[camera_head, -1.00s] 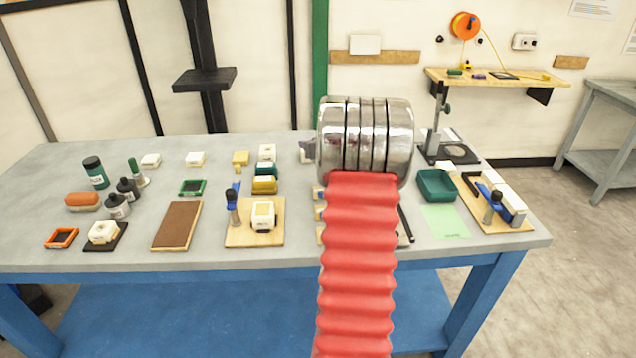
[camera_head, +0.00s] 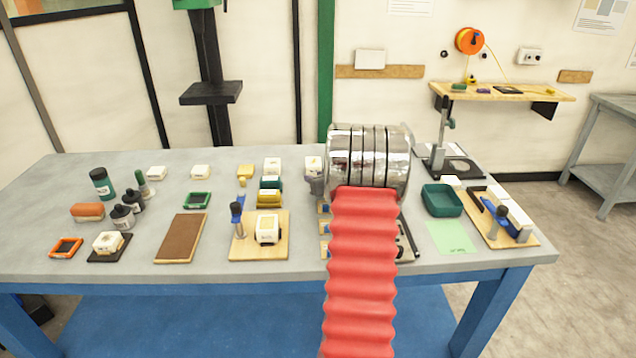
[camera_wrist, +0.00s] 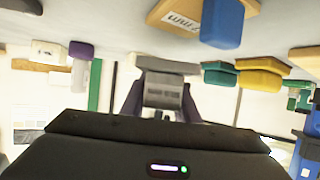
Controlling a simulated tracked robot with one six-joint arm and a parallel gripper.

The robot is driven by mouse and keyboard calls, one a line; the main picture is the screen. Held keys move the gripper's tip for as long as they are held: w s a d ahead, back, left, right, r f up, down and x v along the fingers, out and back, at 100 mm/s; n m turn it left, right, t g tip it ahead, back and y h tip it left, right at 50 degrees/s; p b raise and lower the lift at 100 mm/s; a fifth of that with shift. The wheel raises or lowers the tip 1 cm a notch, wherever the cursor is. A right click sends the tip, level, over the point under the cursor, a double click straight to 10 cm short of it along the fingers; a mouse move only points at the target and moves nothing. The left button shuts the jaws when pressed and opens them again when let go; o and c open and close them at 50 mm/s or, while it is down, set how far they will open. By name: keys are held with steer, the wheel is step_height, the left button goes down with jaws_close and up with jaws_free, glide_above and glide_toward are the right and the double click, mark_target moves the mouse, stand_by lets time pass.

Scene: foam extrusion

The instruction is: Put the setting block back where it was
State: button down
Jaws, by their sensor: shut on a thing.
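In the wrist view, which shows the bench upside down, my gripper (camera_wrist: 160,104) has its two dark purple-grey fingers on either side of a grey block (camera_wrist: 163,90) with a darker panel. A pale slab lies against the block on its bench side; I cannot tell whether they are one piece. In the head view my silver wrist and red arm hide most of the gripper. A white block (camera_head: 313,163) shows at the wrist's left, with a grey part below it. Which block is the setting block cannot be told for certain.
A wooden board (camera_head: 277,244) with a blue-and-black clamp and white block stands left of my arm. Yellow and green blocks (camera_head: 269,191) are behind it. A green tray (camera_head: 443,200) and another fixture board (camera_head: 509,231) are at right. The front left bench edge is clear.

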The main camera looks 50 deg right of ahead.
steer(key=shift+f, duration=1.1)
steer(key=shift+f, duration=0.25)
steer(key=c, duration=1.4)
jaws_free()
steer(key=shift+o, duration=0.2)
steer(key=shift+s+r, duration=0.1)
steer(key=shift+r, duration=0.15)
steer(key=v, duration=1.2)
